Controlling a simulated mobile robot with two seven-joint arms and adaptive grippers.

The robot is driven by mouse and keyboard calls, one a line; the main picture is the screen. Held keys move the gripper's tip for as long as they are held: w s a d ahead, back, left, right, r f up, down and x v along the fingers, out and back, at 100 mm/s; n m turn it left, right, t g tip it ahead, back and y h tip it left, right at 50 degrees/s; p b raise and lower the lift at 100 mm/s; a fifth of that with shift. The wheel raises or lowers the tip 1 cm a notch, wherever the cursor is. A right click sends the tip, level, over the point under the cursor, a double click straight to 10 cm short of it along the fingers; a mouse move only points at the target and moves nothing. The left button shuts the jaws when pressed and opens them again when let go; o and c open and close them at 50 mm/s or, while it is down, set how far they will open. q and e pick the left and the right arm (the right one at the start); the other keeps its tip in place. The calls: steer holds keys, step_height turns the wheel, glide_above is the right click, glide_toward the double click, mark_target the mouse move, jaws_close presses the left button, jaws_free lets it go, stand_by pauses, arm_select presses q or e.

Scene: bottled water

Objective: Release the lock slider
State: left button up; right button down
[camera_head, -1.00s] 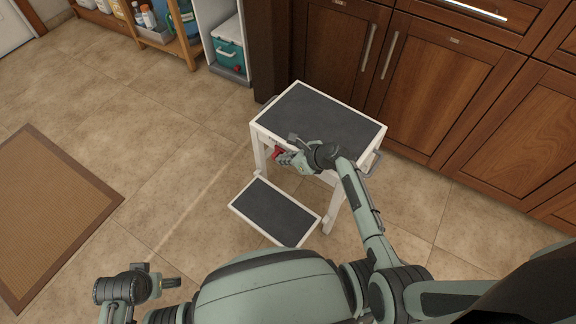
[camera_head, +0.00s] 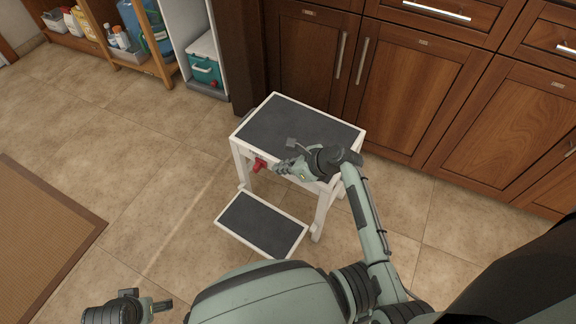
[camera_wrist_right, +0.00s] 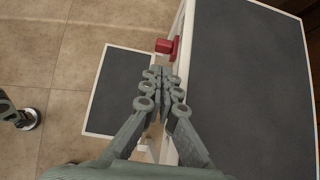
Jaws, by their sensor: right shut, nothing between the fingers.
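The lock slider is a small red piece (camera_head: 259,165) on the front edge of a white step stool (camera_head: 241,151) with dark grey treads. In the right wrist view the red slider (camera_wrist_right: 168,47) shows just beyond my fingertips, beside the stool's top. My right gripper (camera_head: 281,168) is shut and empty, beside the front edge of the stool's top, right of the slider. In the right wrist view its fingertips (camera_wrist_right: 157,72) are close together, with a small gap to the slider. My left gripper (camera_head: 160,304) is at the lower left, away from the stool; its fingers are too small to judge.
Wooden cabinets (camera_head: 400,80) stand right behind the stool. A shelf with bottles (camera_head: 119,40) and a teal cooler box (camera_head: 205,70) are at the back left. A brown mat (camera_head: 40,230) lies at left. The tiled floor between mat and stool is clear.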

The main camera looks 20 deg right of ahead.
steer(key=v, duration=0.3)
steer(key=shift+s+d+r, duration=0.2)
steer(key=shift+s, duration=0.05)
stand_by(0.4)
